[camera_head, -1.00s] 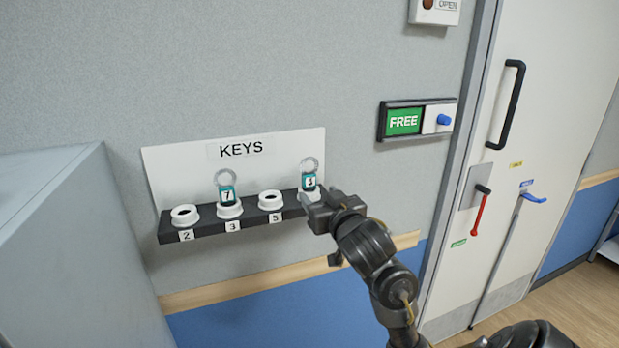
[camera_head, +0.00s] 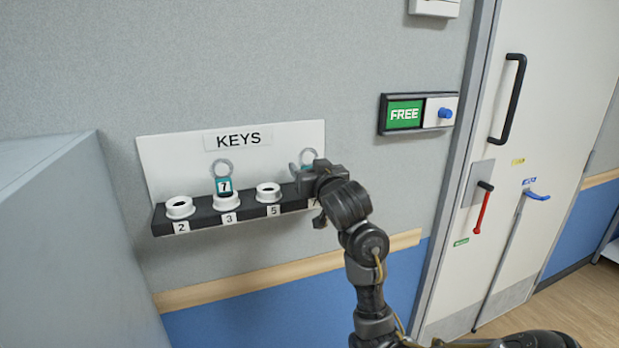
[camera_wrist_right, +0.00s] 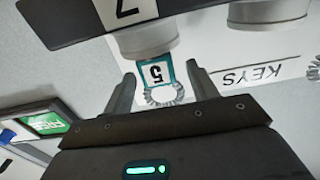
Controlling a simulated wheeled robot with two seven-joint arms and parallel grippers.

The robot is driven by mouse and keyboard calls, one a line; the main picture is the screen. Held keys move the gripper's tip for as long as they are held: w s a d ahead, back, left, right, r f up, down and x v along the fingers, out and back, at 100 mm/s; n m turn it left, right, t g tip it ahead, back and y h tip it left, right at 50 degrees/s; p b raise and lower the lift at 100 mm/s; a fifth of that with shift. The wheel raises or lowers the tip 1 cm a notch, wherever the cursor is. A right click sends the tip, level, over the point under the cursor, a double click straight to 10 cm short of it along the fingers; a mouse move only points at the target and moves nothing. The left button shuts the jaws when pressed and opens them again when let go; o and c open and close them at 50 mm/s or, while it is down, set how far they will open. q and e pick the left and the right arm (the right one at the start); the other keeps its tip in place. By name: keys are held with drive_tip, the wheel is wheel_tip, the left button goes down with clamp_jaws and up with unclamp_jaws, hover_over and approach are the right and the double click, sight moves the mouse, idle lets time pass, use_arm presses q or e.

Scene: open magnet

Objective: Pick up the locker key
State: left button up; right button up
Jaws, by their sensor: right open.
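My right gripper (camera_head: 307,186) is at the right end of the key rack. It is open; its two fingers stand on either side of a teal-framed key tag marked 5 (camera_wrist_right: 158,74) in the right wrist view. That tag has a coiled ring and sits in the white holder (camera_wrist_right: 143,38) above the label 7. In the head view only the ring (camera_head: 308,155) and a bit of the tag show behind the gripper. Another teal tag marked 7 (camera_head: 224,185) stands in the holder labelled 3. My left gripper is not in view.
The black rack (camera_head: 205,217) is on a white KEYS board (camera_head: 165,160). Holders 2 (camera_head: 180,206) and 5 (camera_head: 268,192) are empty. A grey cabinet (camera_head: 60,240) stands left. Right are a FREE sign (camera_head: 404,114) and a door (camera_head: 555,90) with handles.

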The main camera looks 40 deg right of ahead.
sight(306, 164)
drive_tip(key=x, duration=0.2)
drive_tip(key=shift+w+d+f+b, duration=0.1)
drive_tip(key=shift+w+f+b, duration=0.2)
drive_tip(key=shift+w, duration=0.1)
drive_tip(key=shift+w+d+r, duration=0.1)
drive_tip(key=shift+w+d, duration=0.05)
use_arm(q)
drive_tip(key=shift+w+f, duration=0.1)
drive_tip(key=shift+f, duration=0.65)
use_arm(e)
drive_tip(key=shift+r, duration=0.15)
drive_tip(key=shift+c, duration=0.5)
drive_tip(key=c, duration=1)
drive_tip(key=shift+o, duration=0.2)
